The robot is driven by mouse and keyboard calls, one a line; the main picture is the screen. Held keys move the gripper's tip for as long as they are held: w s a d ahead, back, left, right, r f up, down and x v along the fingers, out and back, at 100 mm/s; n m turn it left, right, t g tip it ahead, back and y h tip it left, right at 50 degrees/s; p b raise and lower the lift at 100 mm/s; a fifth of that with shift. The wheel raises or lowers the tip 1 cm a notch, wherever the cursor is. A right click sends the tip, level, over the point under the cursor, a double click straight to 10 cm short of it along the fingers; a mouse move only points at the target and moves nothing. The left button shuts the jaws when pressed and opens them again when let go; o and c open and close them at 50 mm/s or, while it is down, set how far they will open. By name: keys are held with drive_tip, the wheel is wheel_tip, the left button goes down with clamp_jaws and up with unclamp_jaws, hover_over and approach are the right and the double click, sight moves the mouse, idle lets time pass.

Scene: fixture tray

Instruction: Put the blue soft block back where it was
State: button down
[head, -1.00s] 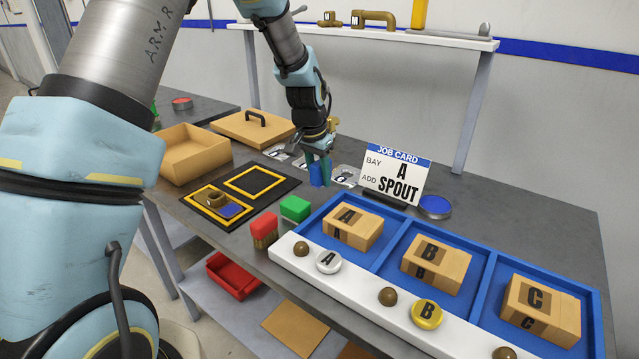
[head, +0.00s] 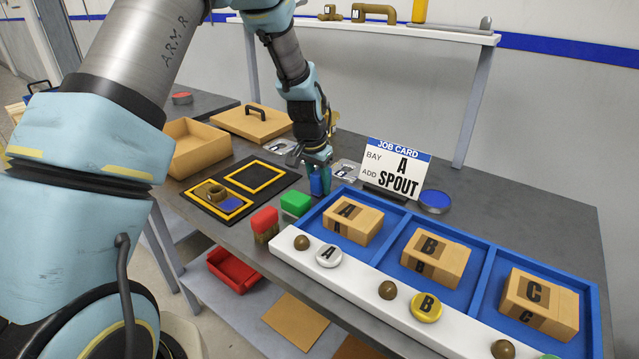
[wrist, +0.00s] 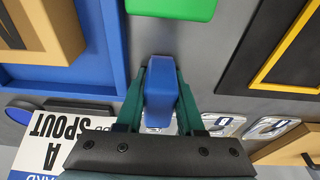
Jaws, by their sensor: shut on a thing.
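The blue soft block (head: 317,186) is between the teal fingers of my gripper (head: 319,183), in front of the job card's left side. In the wrist view the blue block (wrist: 160,95) points up toward the green block (wrist: 172,8), with a finger of my gripper (wrist: 160,85) on each side. My gripper is shut on it. The green block (head: 295,203) stands left of and nearer than the blue block, with a gap between them. Whether the blue block touches the table is hard to tell.
The blue tray (head: 306,221) with lettered boxes lies close on the right. The job card (head: 396,172) stands behind it. A red-topped brush-like block (head: 264,222) stands at the table's front edge.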

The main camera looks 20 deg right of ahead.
drive_tip(key=c, duration=0.6)
unclamp_jaws()
drive_tip(key=shift+f, duration=0.1)
drive_tip(key=shift+o, duration=0.4)
drive_tip(key=shift+s, duration=0.1)
drive_tip(key=b+v, duration=0.2)
drive_tip(key=v, duration=1.1)
drive_tip(key=w+a+n, duration=0.1)
drive_tip(key=a+n, duration=0.2)
drive_tip(key=a, duration=1)
drive_tip(key=s+a+f+n+y, duration=0.1)
drive_tip(key=s+a+n, duration=0.3)
drive_tip(key=a, duration=0.6)
drive_tip(key=s+a+f+n, duration=0.1)
drive_tip(key=s+a+n, duration=0.3)
drive_tip(key=a, duration=0.7)
drive_tip(key=shift+s+f+y, duration=0.4)
drive_tip(key=shift+s, duration=0.65)
